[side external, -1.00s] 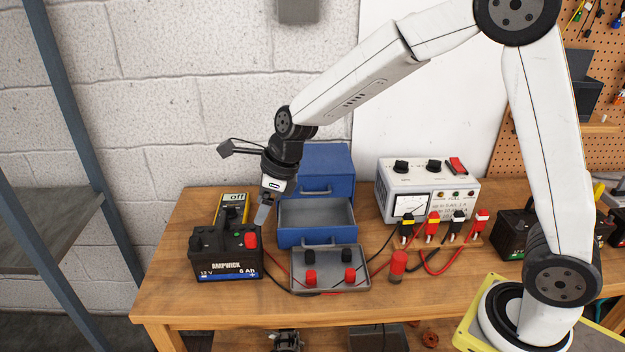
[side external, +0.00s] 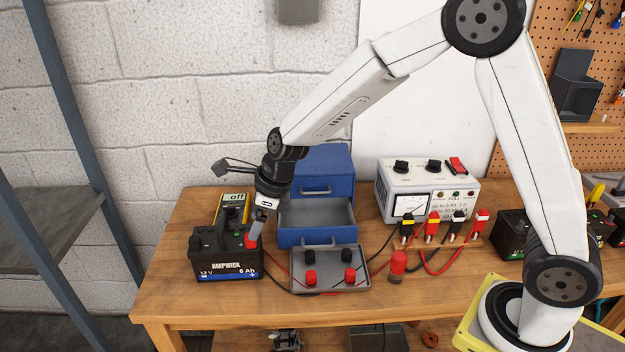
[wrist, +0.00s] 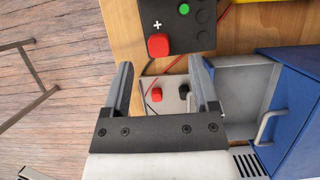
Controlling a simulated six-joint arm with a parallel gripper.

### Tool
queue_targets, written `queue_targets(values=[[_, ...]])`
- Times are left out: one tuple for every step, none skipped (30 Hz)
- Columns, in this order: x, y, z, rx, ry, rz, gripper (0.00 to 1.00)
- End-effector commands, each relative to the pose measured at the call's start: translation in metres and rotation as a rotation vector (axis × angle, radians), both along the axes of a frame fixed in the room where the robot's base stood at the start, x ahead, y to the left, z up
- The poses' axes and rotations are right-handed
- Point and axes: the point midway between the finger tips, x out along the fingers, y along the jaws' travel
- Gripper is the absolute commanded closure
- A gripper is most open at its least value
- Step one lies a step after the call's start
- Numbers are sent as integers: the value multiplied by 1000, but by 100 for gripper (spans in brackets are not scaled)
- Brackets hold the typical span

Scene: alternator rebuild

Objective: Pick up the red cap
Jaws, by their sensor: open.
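The red cap (side external: 252,241) sits on the right end of the black AMPWICK battery (side external: 225,262). In the wrist view the red cap (wrist: 158,45) lies by a white plus sign on the battery top (wrist: 196,38). My gripper (side external: 257,228) points down at the cap, its fingers partly overlapping it in the side view. In the wrist view my gripper (wrist: 161,65) is open and empty, with the cap just beyond the gap between its fingertips. I cannot tell whether the fingers touch the cap.
A blue cabinet with an open drawer (side external: 318,238) stands right of the battery. A grey tray (side external: 330,285) with red and black clips lies in front. A yellow meter (side external: 236,199) is behind the battery. A red cylinder (side external: 398,262) and a charger box (side external: 428,181) are farther right.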

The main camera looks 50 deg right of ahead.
Motion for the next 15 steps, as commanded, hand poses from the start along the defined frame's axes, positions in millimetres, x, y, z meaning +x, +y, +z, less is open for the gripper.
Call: queue_targets(values=[[1, 2, -6, 0, 3, 1, 24], [1, 3, -9, 0, 3, 1, 24], [2, 5, -14, -1, 3, 1, 24], [3, 6, -17, -1, 3, 1, 24], [4, 6, -19, -1, 2, 0, 24], [5, 7, -23, 0, 2, -1, 24], [6, 8, -26, 0, 3, 1, 24], [6, 9, -28, 0, 3, 1, 24], [7, 9, -30, -1, 2, 0, 24], [8, 10, -32, -1, 2, 0, 24], [8, 10, -33, -1, 1, 0, 24], [9, 11, -35, -1, 1, 0, 24], [9, 11, -35, -1, 1, 0, 24], [9, 11, -36, 0, 1, -1, 24], [9, 11, -36, 0, 1, -1, 24]])
